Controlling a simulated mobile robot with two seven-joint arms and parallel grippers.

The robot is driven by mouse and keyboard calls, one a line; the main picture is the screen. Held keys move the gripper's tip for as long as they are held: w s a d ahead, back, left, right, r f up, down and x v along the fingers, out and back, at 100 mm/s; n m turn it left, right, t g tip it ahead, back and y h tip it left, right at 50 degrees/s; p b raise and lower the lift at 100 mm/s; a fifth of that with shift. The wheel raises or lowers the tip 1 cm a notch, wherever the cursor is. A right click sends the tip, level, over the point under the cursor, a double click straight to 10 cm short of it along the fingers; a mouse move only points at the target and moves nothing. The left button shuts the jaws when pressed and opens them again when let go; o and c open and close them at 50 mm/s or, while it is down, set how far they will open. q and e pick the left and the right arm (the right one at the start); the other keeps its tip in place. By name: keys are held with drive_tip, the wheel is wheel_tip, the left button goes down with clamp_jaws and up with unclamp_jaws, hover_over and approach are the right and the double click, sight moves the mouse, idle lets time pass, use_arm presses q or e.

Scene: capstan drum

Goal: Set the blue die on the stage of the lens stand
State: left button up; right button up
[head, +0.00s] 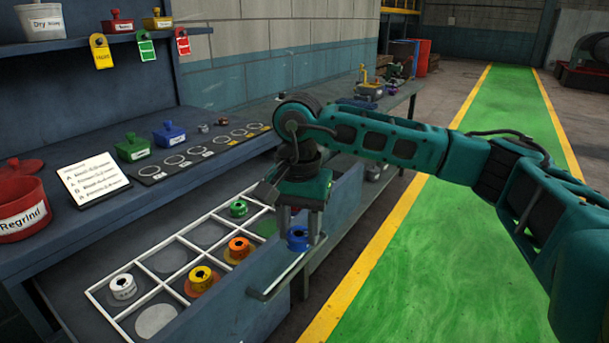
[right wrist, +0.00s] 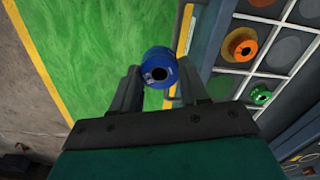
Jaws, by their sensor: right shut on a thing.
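The blue die (head: 297,238) is a short round piece with a dark centre hole. My right gripper (head: 301,243) is shut on it and holds it near the front edge of the open drawer, by the handle. In the right wrist view the blue die (right wrist: 158,66) sits between the two fingers, its holed face towards the camera. A small yellow-topped apparatus (head: 368,84) at the far end of the bench may be the lens stand; it is too small to make out a stage. My left gripper is not in view.
The open drawer (head: 172,240) has a white grid with green (head: 238,208), orange (head: 238,250), yellow (head: 201,279) and white (head: 122,287) dies. A ringed black mat (head: 205,150), lidded tubs and a card (head: 90,178) lie on the bench. The green floor (head: 440,230) is clear.

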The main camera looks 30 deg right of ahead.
drive_tip(key=s+a+f+n, duration=0.2)
drive_tip(key=f+n, duration=0.1)
drive_tip(key=f, duration=0.3)
drive_tip(key=s+a+f+n, duration=0.3)
drive_tip(key=f+n, duration=0.1)
drive_tip(key=f, duration=0.3)
drive_tip(key=s+a+f+n, duration=0.2)
drive_tip(key=a+f+n, duration=0.1)
drive_tip(key=f, duration=0.4)
drive_tip(key=shift+s, duration=0.35)
